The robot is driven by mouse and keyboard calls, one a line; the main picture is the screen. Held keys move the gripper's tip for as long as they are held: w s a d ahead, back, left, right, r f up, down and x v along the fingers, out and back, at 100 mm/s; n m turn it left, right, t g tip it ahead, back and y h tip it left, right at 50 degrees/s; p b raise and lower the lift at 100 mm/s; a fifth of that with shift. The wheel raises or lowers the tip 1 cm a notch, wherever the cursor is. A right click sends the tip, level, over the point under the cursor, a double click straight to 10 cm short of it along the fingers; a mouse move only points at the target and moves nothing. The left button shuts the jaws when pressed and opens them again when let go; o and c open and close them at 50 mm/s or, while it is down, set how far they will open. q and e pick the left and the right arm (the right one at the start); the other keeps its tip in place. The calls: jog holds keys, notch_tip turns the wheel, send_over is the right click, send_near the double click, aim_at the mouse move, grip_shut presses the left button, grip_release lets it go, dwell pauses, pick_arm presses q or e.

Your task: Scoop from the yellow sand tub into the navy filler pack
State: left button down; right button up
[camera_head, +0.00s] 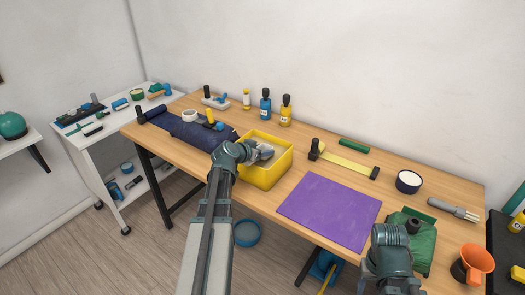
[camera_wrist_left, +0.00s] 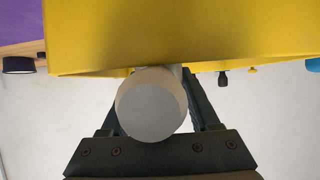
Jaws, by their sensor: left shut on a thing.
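The yellow sand tub (camera_head: 262,175) stands on the wooden table near its middle, with pale sand inside. My left gripper (camera_head: 254,156) is over the tub's left rim, reaching into its opening. In the left wrist view the gripper (camera_wrist_left: 150,125) is shut on a grey round-ended thing (camera_wrist_left: 150,108), which looks like a scoop's handle end. The tub's yellow wall (camera_wrist_left: 180,40) fills the upper part of that view. The scoop's bowl is not clearly seen. The navy filler pack (camera_head: 190,131) lies left of the tub. My right arm (camera_head: 390,245) is at lower right; its fingers are hidden.
A purple mat (camera_head: 330,210) lies right of the tub. Behind are blue (camera_head: 265,105) and yellow (camera_head: 286,110) bottles. A green bag (camera_head: 422,255) and orange mug (camera_head: 472,265) stand at right. A white roll and small tools lie on the navy pack.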

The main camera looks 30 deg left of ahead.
aim_at(263, 149)
pick_arm(q)
jog(key=shift+s+d+f, duration=0.2)
jog(key=shift+s+f, duration=0.1)
jog(key=shift+f, duration=0.1)
dwell(1.1)
jog(key=shift+w+a+r+p, duration=0.15)
jog(key=shift+r+p, duration=0.3)
jog(key=shift+r, duration=0.25)
notch_tip(263, 149, up, 12)
jog(key=t+p, duration=0.2)
jog(key=p, duration=0.6)
jog(key=shift+f, duration=0.15)
jog(key=shift+w, duration=0.1)
dwell(0.5)
